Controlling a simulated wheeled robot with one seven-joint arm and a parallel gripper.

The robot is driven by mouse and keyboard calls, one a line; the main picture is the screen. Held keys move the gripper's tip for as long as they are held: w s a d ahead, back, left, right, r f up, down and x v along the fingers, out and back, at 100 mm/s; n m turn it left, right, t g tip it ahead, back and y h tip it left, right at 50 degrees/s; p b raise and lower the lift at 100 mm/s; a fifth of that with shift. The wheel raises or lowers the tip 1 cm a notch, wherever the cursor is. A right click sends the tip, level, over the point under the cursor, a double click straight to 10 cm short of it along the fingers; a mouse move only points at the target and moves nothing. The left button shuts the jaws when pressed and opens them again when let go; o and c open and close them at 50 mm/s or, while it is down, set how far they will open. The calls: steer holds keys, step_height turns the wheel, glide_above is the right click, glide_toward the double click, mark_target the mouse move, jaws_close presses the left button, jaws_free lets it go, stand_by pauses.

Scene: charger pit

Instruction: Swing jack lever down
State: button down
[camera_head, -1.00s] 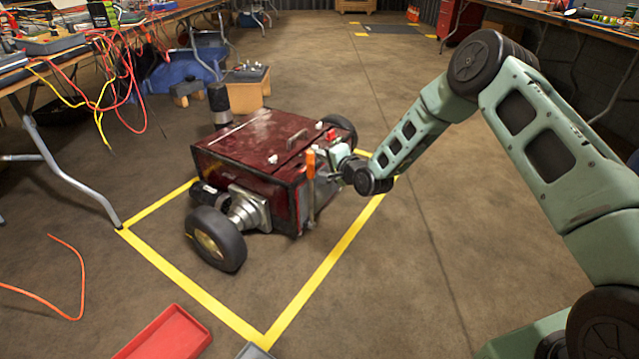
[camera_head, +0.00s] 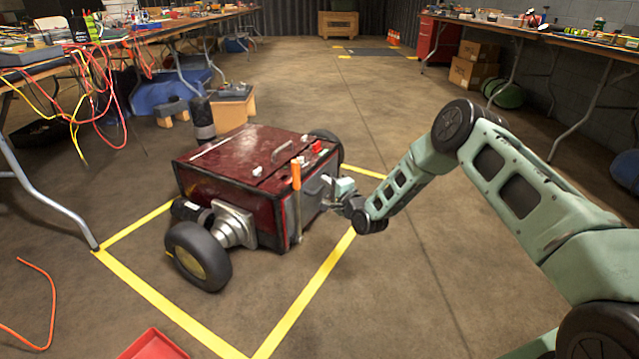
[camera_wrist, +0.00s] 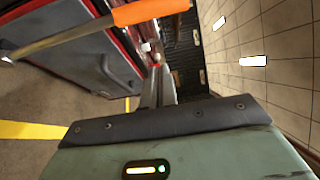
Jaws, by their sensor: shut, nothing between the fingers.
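The jack lever has an orange handle (camera_head: 296,176) on a thin metal shaft (camera_head: 298,222). It stands nearly upright at the near right corner of the dark red wheeled machine (camera_head: 235,160), handle up. My gripper (camera_head: 330,203) is shut and empty, low beside the machine's right side panel, to the right of the lever. In the wrist view the orange handle (camera_wrist: 150,11) and its shaft cross the top, beyond my shut fingers (camera_wrist: 157,85). I see no contact between fingers and lever, though the exact gap is hard to judge.
A yellow floor line (camera_head: 318,280) frames the machine. A red tray (camera_head: 152,345) lies at the bottom edge. A cluttered bench (camera_head: 60,65) with hanging cables stands left, another bench (camera_head: 560,38) right. The floor right of the machine is clear apart from my arm.

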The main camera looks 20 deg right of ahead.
steer(key=b+x, duration=0.5)
steer(key=x, duration=0.4)
steer(key=shift+s+a+b, duration=0.3)
steer(key=shift+s+a, duration=0.35)
steer(key=shift+a, duration=0.2)
steer(key=shift+s+a+b, duration=0.25)
steer(key=shift+s+a, duration=0.4)
steer(key=shift+a, duration=0.2)
